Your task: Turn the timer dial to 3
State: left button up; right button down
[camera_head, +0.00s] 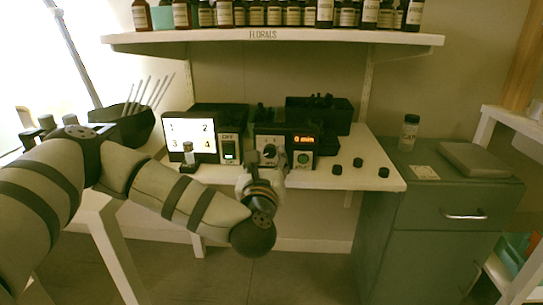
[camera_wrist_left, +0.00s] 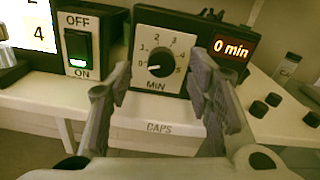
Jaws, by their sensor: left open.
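The timer (camera_wrist_left: 188,30) is a black box with a pale front plate marked 0 to 5 and MIN. Its round black dial (camera_wrist_left: 161,64) has a white mark toward the lower left, near 0. The red display (camera_wrist_left: 231,49) reads 0 min. In the head view the dial (camera_head: 269,151) sits left of the lit display (camera_head: 303,140). My left gripper (camera_wrist_left: 160,82) is open and empty, its fingers to either side of the dial in the wrist view, apparently short of it. In the head view my left gripper (camera_head: 264,178) is partly hidden by its arm. My right gripper is not in view.
Left of the timer are an OFF/ON switch (camera_wrist_left: 79,45), lit green, and a bright numbered panel (camera_head: 190,135). Several black caps (camera_head: 358,162) lie on the white shelf (camera_head: 345,180) at right. Bottles line the shelf above (camera_head: 300,36). A green cabinet (camera_head: 440,215) stands right.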

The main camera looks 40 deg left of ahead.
aim_at(269, 152)
pick_arm(q)
jog(key=shift+x, duration=1.55)
jog(key=shift+d, duration=0.1)
jog(key=shift+c, duration=0.5)
grip_shut()
